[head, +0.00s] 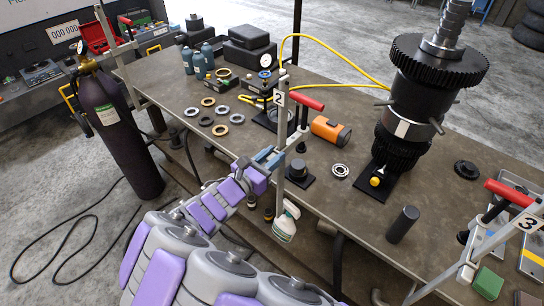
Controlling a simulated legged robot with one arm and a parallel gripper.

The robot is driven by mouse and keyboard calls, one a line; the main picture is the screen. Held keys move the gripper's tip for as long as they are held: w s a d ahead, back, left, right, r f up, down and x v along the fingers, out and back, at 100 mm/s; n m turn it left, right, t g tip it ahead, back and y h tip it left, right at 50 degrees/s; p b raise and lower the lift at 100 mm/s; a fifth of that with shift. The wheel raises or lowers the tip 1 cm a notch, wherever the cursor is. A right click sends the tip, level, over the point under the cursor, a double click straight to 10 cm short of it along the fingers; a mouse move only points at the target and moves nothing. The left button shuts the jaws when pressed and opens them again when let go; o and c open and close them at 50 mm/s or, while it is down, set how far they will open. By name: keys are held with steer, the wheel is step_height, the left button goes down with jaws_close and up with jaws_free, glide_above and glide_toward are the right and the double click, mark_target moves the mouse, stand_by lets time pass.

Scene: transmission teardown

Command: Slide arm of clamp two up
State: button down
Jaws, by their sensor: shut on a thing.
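Clamp two (283,125) is a grey metal bar clamp standing upright at the near edge of the workbench, with a "2" label near its top. Its red handle (308,99) points right near the top of the bar. A dark spindle with a pad (301,146) hangs to the right of the bar, over the bench. My gripper (271,156) reaches in from the lower left. Its fingers are shut on clamp two, at about the height of the pad. The exact contact is too small to make out.
The workbench (250,185) holds several rings, an orange cylinder (330,131) and a tall black gear assembly (415,90). Clamp three (510,200) stands at the right. A spray bottle (286,222) is just below clamp two. A dark gas cylinder (118,130) stands left.

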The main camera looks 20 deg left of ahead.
steer(key=shift+a+r, duration=0.1)
steer(key=shift+r, duration=0.05)
steer(key=c, duration=1.2)
jaws_free()
steer(key=shift+c, duration=0.2)
steer(key=shift+o, duration=1.4)
steer(key=shift+a, duration=0.2)
steer(key=shift+d, duration=0.1)
steer(key=shift+s, duration=0.25)
steer(key=p+v, duration=0.8)
steer(key=v, duration=0.9)
steer(key=shift+a+f, duration=0.25)
steer(key=shift+f, duration=0.05)
steer(key=shift+w, duration=0.1)
